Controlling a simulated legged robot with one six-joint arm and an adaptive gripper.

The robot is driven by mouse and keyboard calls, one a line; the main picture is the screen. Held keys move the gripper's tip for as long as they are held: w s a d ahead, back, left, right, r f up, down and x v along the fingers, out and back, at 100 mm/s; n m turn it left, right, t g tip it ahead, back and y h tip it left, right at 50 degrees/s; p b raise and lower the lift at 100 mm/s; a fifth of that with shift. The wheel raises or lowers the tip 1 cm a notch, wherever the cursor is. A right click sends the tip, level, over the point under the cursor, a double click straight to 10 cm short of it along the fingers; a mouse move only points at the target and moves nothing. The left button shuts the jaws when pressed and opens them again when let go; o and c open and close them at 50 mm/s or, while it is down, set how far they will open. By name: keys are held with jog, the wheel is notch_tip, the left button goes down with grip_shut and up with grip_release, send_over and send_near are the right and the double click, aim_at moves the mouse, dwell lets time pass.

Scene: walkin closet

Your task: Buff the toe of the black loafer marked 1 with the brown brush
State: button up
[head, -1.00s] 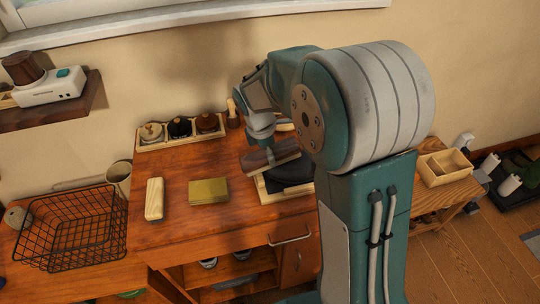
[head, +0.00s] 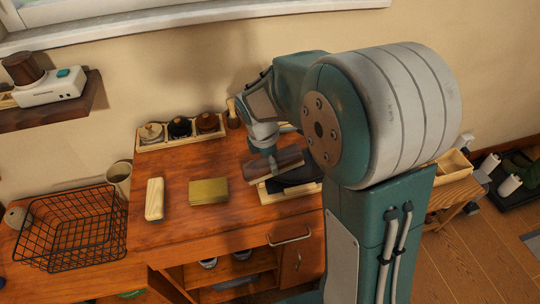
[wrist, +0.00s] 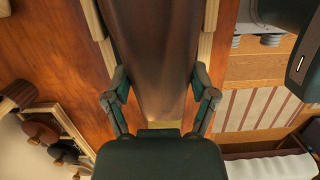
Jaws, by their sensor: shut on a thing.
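My gripper (wrist: 161,84) is shut on the brown brush (wrist: 155,50), with a finger on each side of it. In the head view the brush (head: 284,162) lies roughly level, slanting up to the right, over the wooden stand (head: 272,196). A black loafer (head: 296,180) shows below and behind the brush on this stand, partly hidden by the brush and my arm. I cannot tell whether the bristles touch the shoe. The mark 1 is not readable. In the wrist view the brush covers the loafer.
A black wire basket (head: 75,228) and a cup (head: 119,178) are further left.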

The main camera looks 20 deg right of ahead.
jog(key=shift+w+d, duration=0.1)
jog(key=shift+w, duration=1.9)
jog(key=shift+s+f, duration=0.2)
jog(key=shift+s, duration=1.95)
jog(key=shift+w+r, duration=0.2)
jog(key=shift+w, duration=1.9)
jog(key=shift+s+r, duration=0.15)
jog(key=shift+s, duration=1.85)
jog(key=shift+w+f, duration=0.15)
jog(key=shift+w, duration=0.85)
jog(key=shift+w+f, duration=0.1)
jog(key=shift+w, duration=0.85)
jog(key=shift+s+r, duration=0.15)
jog(key=shift+s, duration=1.8)
jog(key=shift+w+f, duration=0.25)
jog(key=shift+w, duration=0.7)
jog(key=shift+c, duration=0.5)
jog(key=shift+w, duration=1)
